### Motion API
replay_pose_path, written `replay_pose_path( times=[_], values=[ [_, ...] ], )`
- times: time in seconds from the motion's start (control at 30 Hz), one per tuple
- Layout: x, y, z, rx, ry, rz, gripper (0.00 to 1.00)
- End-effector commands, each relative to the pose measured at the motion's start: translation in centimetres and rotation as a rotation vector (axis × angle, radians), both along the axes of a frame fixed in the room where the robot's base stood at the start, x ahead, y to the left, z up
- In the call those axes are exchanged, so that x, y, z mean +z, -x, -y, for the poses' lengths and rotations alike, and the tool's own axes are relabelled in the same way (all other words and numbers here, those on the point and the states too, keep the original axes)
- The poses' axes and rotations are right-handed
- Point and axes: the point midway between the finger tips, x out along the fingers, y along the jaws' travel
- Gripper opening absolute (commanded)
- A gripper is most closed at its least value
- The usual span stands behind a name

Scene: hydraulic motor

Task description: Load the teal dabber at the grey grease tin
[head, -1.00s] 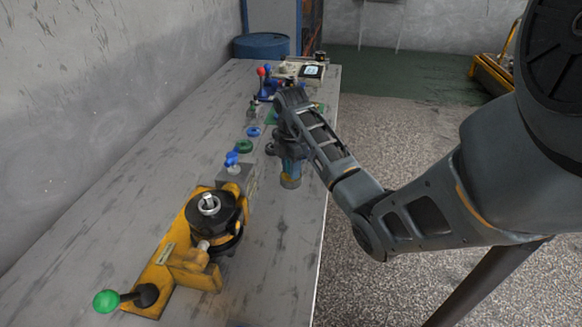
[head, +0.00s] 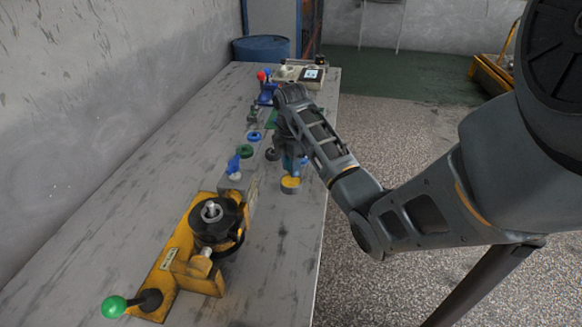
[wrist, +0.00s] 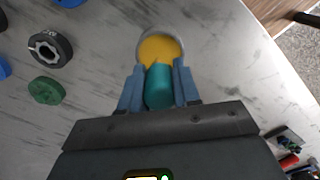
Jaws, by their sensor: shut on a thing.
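My gripper (wrist: 159,82) is shut on the teal dabber (wrist: 160,90), which sits between its two blue fingers in the wrist view. The grey grease tin (wrist: 182,43), with yellow grease inside, lies just beyond the fingertips. The dabber's far end overlaps the near part of the grease in that view; I cannot tell whether they touch. In the head view the tin (head: 290,189) stands near the table's right edge, with my gripper (head: 300,163) just behind it. The dabber is not clear there.
A yellow fixture with a black motor (head: 215,222) and a green-knobbed lever (head: 114,306) stands at the front of the table (head: 100,190). Green (wrist: 46,90) and black (wrist: 50,48) rings lie left of the tin. A blue-topped part (head: 234,165) stands nearby.

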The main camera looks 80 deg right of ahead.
Motion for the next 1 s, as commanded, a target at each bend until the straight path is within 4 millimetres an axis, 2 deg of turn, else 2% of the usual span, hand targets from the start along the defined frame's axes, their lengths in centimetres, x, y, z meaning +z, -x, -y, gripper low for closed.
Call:
replay_pose_path(
  times=[0.5, 1.0],
  values=[
    [3.6, 0.0, 0.0, 0.000, 0.001, -0.001, 0.01],
    [3.7, 0.0, 0.0, 0.000, 0.000, 0.000, 0.01]
  ],
)
